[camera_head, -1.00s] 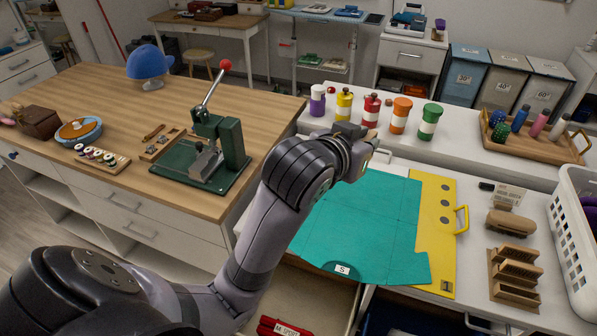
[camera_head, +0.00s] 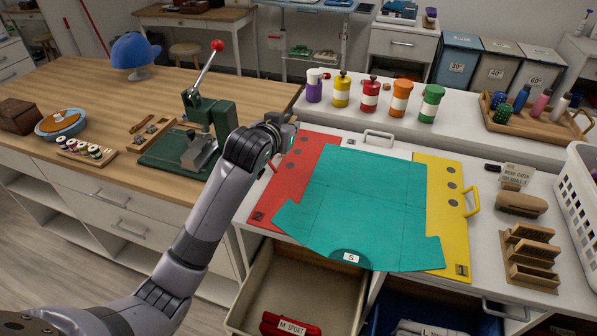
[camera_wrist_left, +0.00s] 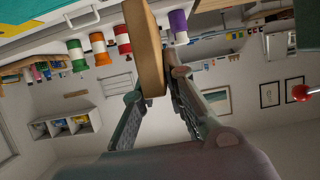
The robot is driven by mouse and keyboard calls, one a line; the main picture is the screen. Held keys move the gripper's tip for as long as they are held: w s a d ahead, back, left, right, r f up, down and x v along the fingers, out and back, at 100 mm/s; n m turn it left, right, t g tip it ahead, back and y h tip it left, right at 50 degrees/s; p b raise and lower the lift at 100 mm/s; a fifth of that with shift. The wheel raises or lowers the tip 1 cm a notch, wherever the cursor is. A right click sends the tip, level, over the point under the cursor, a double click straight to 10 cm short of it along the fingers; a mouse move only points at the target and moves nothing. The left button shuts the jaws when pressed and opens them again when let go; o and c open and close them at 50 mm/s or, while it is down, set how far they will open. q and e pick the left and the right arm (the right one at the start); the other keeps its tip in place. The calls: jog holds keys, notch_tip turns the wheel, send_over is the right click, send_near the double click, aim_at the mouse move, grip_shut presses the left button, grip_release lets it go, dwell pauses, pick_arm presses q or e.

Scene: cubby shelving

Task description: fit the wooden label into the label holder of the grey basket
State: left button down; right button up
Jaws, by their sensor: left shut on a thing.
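In the left wrist view, my left gripper (camera_wrist_left: 157,86) is shut on a flat brown wooden piece (camera_wrist_left: 147,42), which appears to be the wooden label; its face is seen nearly edge-on. In the head view, my left gripper (camera_head: 282,124) is above the gap between the wooden counter and the white worktop, and its fingers and the label are hidden behind my wrist. I cannot tell which container is the grey basket: grey bins (camera_head: 500,70) stand at the back, and a white slotted basket (camera_head: 580,235) is at the right edge. No label holder is clear. My right gripper is not in view.
A teal cloth (camera_head: 365,205) lies on a folding board with red (camera_head: 290,185) and yellow (camera_head: 450,205) panels. Several coloured bottles (camera_head: 370,95) line the rear ledge. A green press (camera_head: 205,130) with a raised lever stands left of my gripper. An open drawer (camera_head: 290,285) is below.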

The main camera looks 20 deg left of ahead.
pick_arm(q)
notch_tip(320, 180, down, 14)
jog(key=shift+f, duration=0.1)
dwell(0.5)
jog(key=c, duration=1.6)
grip_release()
jog(key=shift+f, duration=0.15)
jog(key=shift+c, duration=0.2)
